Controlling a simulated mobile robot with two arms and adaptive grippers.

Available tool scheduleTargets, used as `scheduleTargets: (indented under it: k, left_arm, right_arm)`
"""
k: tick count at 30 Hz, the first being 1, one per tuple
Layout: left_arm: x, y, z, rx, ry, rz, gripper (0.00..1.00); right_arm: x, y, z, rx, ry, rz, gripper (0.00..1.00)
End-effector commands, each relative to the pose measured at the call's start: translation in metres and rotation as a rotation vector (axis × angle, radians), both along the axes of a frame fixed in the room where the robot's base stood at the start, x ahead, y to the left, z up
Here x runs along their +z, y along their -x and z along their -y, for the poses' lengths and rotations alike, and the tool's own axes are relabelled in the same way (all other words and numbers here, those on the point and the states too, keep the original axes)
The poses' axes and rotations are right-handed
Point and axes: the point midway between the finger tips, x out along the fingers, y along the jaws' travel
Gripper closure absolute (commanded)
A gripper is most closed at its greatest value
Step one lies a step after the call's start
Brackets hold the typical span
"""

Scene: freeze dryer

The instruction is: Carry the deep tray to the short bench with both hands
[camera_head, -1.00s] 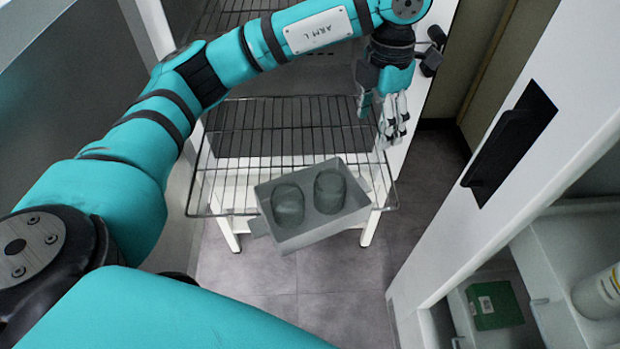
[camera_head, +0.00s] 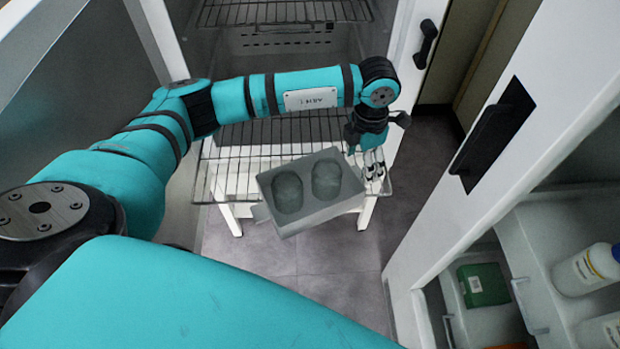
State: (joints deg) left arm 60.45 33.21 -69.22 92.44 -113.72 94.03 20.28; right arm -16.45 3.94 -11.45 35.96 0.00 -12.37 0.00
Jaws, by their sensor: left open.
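The deep tray (camera_head: 318,221) is a grey box with two rounded grey-green shapes in its top. It sits at the front edge of a wire rack (camera_head: 228,180), turned at an angle, with a small tab at its left end. My left gripper (camera_head: 374,174) points down beside the tray's right end, open, with its fingers close to the tray wall. I cannot tell whether they touch it. My right gripper is out of view. A low stand with white legs (camera_head: 367,212) shows under the rack; I cannot tell whether it is the short bench.
An open cabinet with another wire shelf (camera_head: 285,12) stands behind the rack. A white door with a black handle (camera_head: 490,135) is at the right. Beyond it are shelves with a green box (camera_head: 484,285) and a white bottle (camera_head: 588,268). Grey floor (camera_head: 330,275) is clear in front.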

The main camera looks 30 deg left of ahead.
Motion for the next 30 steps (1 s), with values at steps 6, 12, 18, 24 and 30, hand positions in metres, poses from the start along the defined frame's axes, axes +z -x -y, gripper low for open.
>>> scheduleTargets:
  k: [6,12,18,24,30]
  left_arm:
    - [-0.026,0.001,0.000,0.000,0.001,-0.002,0.31]
    - [-0.031,0.000,0.000,0.000,0.000,0.000,0.31]
    - [-0.031,0.000,0.000,0.000,0.000,0.000,0.48]
    - [-0.030,0.000,0.000,0.000,0.000,0.000,0.74]
    - [-0.030,0.000,0.000,0.000,0.001,-0.001,1.00]
  right_arm:
    - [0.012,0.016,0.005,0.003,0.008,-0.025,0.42]
    - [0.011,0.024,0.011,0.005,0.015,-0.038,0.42]
    - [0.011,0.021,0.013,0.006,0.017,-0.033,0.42]
    - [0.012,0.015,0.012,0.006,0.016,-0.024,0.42]
    - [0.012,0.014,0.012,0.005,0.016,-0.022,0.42]
